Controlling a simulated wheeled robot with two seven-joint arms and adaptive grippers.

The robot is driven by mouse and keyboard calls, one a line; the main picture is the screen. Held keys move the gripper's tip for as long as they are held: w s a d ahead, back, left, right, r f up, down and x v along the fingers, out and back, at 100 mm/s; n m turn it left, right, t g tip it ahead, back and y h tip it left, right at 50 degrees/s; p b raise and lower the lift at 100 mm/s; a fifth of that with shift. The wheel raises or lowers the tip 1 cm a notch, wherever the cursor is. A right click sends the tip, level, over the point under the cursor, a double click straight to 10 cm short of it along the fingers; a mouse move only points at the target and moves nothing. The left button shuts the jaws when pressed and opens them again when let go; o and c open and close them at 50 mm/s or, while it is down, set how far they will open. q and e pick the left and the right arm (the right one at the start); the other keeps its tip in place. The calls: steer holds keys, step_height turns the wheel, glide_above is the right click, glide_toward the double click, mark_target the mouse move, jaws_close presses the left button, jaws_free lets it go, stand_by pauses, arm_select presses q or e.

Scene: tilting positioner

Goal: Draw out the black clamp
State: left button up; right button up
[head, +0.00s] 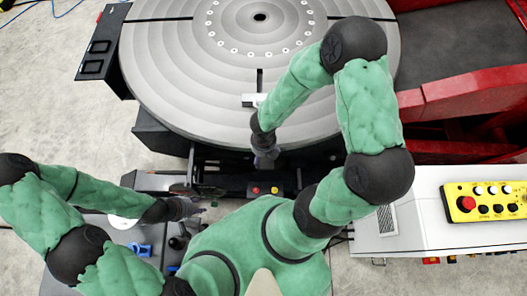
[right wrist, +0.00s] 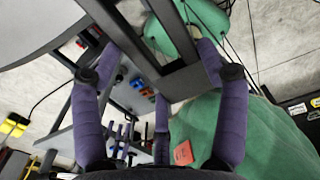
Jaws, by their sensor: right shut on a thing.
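My right gripper (head: 265,158) is at the near edge of the round table, pointing down. In the right wrist view its purple fingers (right wrist: 160,60) stand on either side of a dark, angled bar piece (right wrist: 185,82), which appears to be the black clamp. The gripper is shut on it. The gripper and arm hide most of this piece in the head view. My left gripper (head: 190,208) is low at the left, over the small bench, apart from the round table. Its fingers are too small to read.
The round grey table (head: 190,65) has radial slots, with a pale block (head: 253,100) near its front. A white cabinet (head: 420,225) with a yellow control panel (head: 485,202) stands at right. Red machine parts (head: 470,90) stand behind it. Blue items (head: 140,250) lie at lower left.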

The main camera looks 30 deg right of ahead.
steer(key=s+a+b, duration=0.2)
steer(key=s+a, duration=0.1)
steer(key=s, duration=0.3)
steer(key=shift+a, duration=0.35)
stand_by(1.0)
steer(key=shift+s+a, duration=0.15)
steer(key=shift+s, duration=0.1)
stand_by(0.5)
steer(key=shift+r, duration=0.1)
step_height(320, 180, up, 7)
steer(key=p, duration=0.6)
stand_by(0.4)
